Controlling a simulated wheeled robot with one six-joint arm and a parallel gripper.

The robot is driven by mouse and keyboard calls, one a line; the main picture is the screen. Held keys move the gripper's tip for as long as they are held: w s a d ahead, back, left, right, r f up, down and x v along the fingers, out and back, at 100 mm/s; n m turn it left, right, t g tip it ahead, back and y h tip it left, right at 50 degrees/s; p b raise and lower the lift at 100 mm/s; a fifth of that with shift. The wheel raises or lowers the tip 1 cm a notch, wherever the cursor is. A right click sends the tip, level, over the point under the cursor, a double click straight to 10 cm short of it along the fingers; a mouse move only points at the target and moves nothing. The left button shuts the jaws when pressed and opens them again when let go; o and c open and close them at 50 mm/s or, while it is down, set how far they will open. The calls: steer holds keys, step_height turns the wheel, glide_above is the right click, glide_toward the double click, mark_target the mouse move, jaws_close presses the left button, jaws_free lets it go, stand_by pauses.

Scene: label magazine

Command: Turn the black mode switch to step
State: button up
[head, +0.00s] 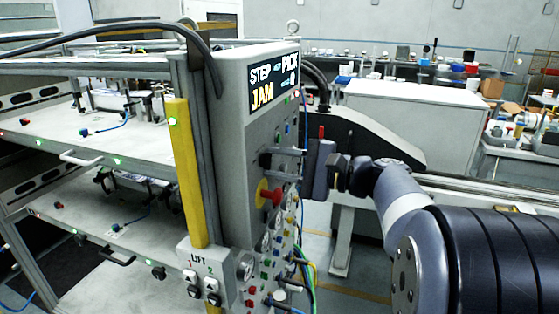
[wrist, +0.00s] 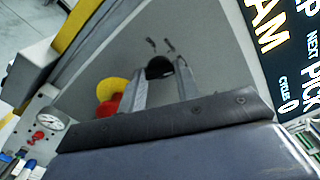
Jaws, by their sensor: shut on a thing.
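The black mode switch (wrist: 159,67) sits on the grey control panel (wrist: 215,60), between the fingertips of my gripper (wrist: 161,78) in the wrist view. My gripper is shut on it, one finger at each side. Dark marks on the panel just beyond the switch are too small to read. The display (head: 273,88) above shows STEP, PICK and JAM.
A red button on a yellow base (head: 270,195) sits just below my gripper. Several small knobs, gauges and cables crowd the lower panel. A yellow post (head: 184,170) and a shelved rack (head: 130,145) stand left. A lift control box (head: 203,270) is at the bottom.

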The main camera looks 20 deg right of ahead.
steer(key=o, duration=1)
steer(key=shift+c, duration=0.2)
steer(key=b+v, duration=0.1)
steer(key=v, duration=0.9)
steer(key=shift+s+d+b, duration=0.2)
steer(key=shift+d+b, duration=0.15)
steer(key=p+x, duration=0.1)
steer(key=x, duration=0.8)
steer(key=shift+w+a, duration=0.1)
steer(key=shift+a, duration=0.1)
steer(key=shift+w+a+p, duration=0.3)
steer(key=shift+w+a, duration=0.15)
steer(key=shift+a, duration=0.1)
